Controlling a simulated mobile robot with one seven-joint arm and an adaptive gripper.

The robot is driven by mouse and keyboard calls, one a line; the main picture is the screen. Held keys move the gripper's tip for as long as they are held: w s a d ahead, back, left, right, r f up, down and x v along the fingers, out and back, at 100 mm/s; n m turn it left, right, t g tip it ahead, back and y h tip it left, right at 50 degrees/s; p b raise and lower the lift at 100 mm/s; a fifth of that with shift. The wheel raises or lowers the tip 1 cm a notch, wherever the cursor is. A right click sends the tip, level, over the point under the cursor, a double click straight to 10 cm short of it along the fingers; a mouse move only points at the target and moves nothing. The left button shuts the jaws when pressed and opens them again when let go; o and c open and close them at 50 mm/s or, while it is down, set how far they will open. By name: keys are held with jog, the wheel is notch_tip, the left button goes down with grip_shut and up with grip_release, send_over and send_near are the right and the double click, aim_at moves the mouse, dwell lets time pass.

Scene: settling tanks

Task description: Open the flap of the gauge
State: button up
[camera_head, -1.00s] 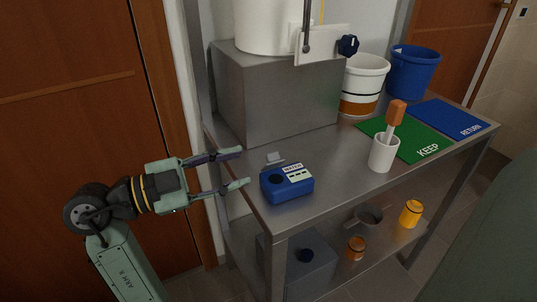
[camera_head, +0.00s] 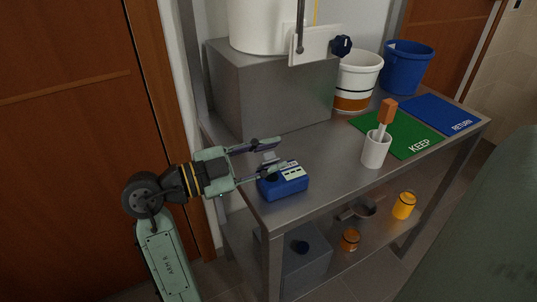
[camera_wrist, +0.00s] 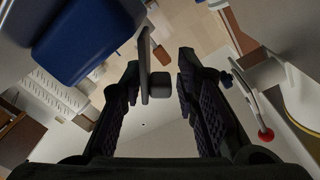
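The gauge (camera_head: 284,187) is a small blue box with a pale label strip on top, standing near the left front end of the steel bench. In the wrist view its blue body (camera_wrist: 85,40) fills the upper left. A thin grey flap (camera_head: 269,157) stands up at its back left side; in the wrist view the flap (camera_wrist: 145,65) ends in a dark grey block. My gripper (camera_head: 281,154) is open at the gauge, one finger behind the flap and one near the gauge's top. In the wrist view the flap lies between the open fingers (camera_wrist: 158,72); I see no clear contact.
A grey block (camera_head: 270,90) carrying a white vessel stands behind the gauge. To the right are a white cup (camera_head: 375,151) with an orange-handled tool, a green KEEP mat (camera_head: 400,140), a blue RETURN mat (camera_head: 440,113) and two buckets. Bench surface right of the gauge is clear.

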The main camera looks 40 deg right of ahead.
grip_shut()
jog(key=shift+w, duration=0.1)
dwell(0.3)
jog(key=n, duration=0.2)
jog(key=w+n, duration=0.2)
jog(key=n, duration=0.1)
jog(key=shift+d+r+n, duration=0.15)
jog(key=shift+d+n, duration=0.15)
jog(key=n, duration=0.1)
jog(key=w+n, duration=0.1)
jog(key=n, duration=0.1)
jog(key=shift+d+f, duration=0.15)
jog(key=shift+f, duration=0.05)
jog(key=shift+w+d+f+n+p, duration=0.15)
jog(key=shift+n+p, duration=0.1)
jog(key=shift+n, duration=0.2)
jog(key=shift+w+a+f+n+p, duration=0.1)
jog(key=shift+n+p, duration=0.1)
jog(key=shift+n, duration=0.25)
jog(key=shift+f, duration=0.1)
jog(key=shift+d, duration=0.1)
jog(key=shift+o, duration=1.2)
grip_release()
